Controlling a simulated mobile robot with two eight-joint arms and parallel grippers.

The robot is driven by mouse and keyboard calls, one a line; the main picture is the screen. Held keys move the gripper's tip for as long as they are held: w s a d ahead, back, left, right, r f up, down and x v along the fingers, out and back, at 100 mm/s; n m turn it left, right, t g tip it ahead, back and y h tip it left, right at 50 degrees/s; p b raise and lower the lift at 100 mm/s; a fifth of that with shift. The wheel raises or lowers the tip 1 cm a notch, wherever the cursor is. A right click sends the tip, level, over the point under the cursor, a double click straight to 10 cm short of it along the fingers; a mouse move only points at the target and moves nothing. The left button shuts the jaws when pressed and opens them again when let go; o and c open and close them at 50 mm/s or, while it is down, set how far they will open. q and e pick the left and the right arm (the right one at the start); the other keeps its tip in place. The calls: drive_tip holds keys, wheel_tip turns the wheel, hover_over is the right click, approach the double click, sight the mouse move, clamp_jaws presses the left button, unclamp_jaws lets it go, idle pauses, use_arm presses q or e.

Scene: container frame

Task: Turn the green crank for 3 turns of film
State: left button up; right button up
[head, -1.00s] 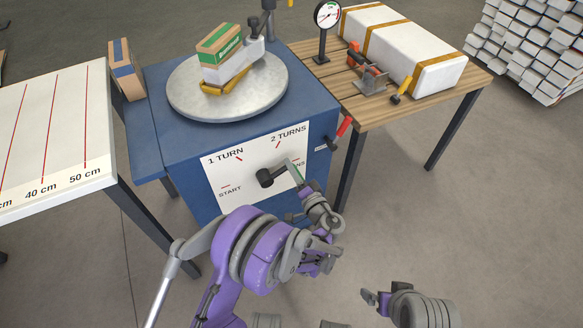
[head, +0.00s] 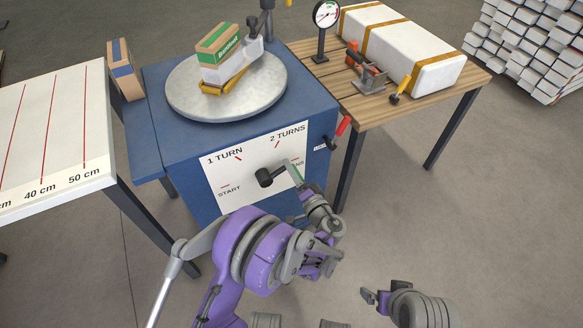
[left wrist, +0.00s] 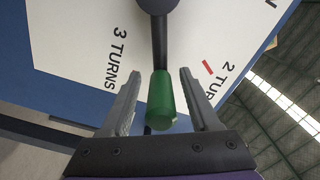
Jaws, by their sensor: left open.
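The crank has a black hub (head: 265,177) on the white dial panel (head: 225,175) of the blue stand. Its arm points up and right, between the "2 TURNS" and "3 TURNS" marks. The green handle (left wrist: 161,98) sits at the arm's end and also shows small in the head view (head: 297,174). My left gripper (left wrist: 162,73) is open, with one finger on each side of the green handle and a visible gap to both. In the head view my left wrist partly hides the panel's lower right. My right gripper (head: 376,300) is at the lower right, away from the crank; its jaws are unclear.
A round grey turntable (head: 185,92) on top of the stand bears a wrapped box (head: 219,45). A red handle (head: 343,126) juts from the stand's right side. A wooden table (head: 435,108) stands at right, a white measuring table (head: 60,120) at left. Floor at lower right is free.

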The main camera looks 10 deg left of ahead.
use_arm(q)
drive_tip(key=p+v, duration=0.1)
drive_tip(key=v, duration=0.8)
drive_tip(key=shift+s+d, duration=0.2)
drive_tip(key=shift+s, duration=0.1)
